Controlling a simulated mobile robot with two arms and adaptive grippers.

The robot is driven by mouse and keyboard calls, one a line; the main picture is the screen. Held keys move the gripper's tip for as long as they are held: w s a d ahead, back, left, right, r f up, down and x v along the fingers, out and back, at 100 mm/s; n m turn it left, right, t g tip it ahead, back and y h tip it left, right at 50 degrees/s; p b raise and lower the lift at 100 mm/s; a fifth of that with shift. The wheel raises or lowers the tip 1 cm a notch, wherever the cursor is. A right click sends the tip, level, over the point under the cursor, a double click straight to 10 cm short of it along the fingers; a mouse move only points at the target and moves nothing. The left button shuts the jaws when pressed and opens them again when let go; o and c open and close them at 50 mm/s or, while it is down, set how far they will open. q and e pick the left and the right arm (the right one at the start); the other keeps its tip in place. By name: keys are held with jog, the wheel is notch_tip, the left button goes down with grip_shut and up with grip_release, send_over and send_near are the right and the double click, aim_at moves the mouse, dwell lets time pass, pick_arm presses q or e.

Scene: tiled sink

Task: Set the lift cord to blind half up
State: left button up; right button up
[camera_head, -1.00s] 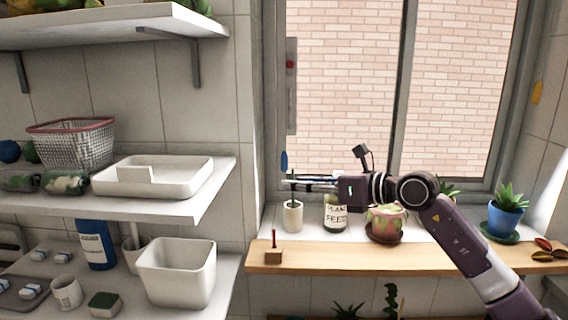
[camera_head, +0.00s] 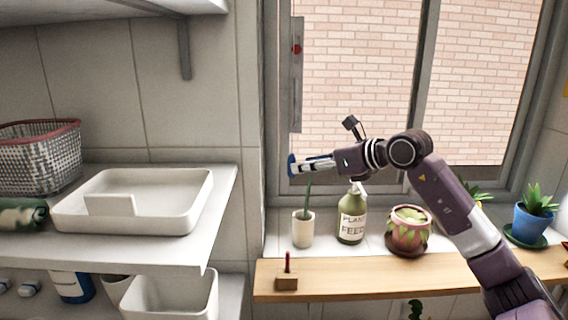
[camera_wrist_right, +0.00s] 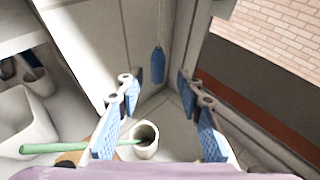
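The blue cord pull (camera_head: 291,165) hangs at the left side of the window; in the wrist view the blue pull (camera_wrist_right: 158,66) hangs on a thin cord near the wall corner. My right gripper (camera_head: 308,166) reaches left toward it. In the wrist view the gripper (camera_wrist_right: 160,92) is open, with its blue-padded fingers apart and nothing between them. The pull shows beyond the fingertips, seen through the gap; contact is not visible. A grey vertical strip with a red marker (camera_head: 297,49) is on the window's left side. My left gripper is not in view.
Below the gripper, a white pot with a green stem (camera_head: 303,229), a plant feed bottle (camera_head: 351,222) and a patterned pot (camera_head: 408,237) stand on the sill. A red-handled wooden block (camera_head: 287,281) sits on the ledge. Shelves with a white tray (camera_head: 75,215) are left.

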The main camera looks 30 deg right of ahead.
aim_at(291, 176)
jog(key=p+x, duration=0.3)
jog(key=x, duration=0.2)
jog(key=shift+w+a, duration=0.25)
jog(key=shift+w, duration=0.05)
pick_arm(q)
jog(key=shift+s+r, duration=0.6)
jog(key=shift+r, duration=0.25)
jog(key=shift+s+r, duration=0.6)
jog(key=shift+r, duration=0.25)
pick_arm(e)
grip_shut()
